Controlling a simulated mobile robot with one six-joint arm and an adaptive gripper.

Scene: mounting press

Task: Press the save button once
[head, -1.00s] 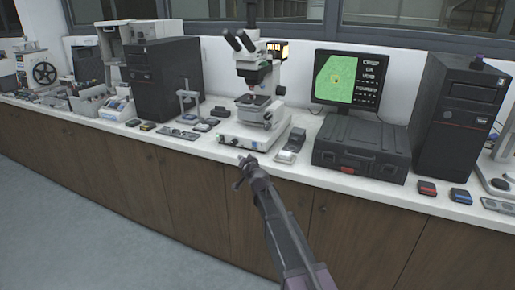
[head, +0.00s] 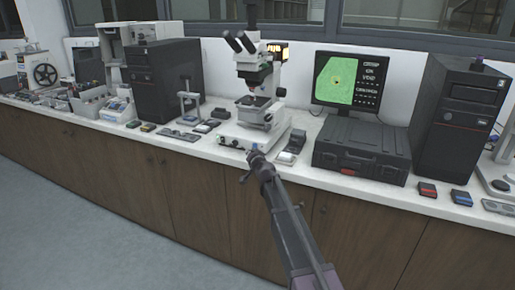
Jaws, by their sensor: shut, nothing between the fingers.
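The microscope (head: 246,107) stands on the white bench with small controls along the front of its pale base (head: 232,138). One small spot on that front looks blue, but no label is readable, so I cannot tell which control is the save button. My gripper (head: 252,155) is shut and empty. Its tip is at the bench's front edge, just in front of the right part of the microscope base. I cannot tell whether it touches the base. My gripper and arm hide part of the bench edge and cabinet front.
A monitor (head: 347,80) with a green picture stands behind a dark case (head: 362,147) at the right. A small grey device (head: 292,146) sits right of the microscope base. Several small items lie left of it. The floor (head: 70,220) in front is clear.

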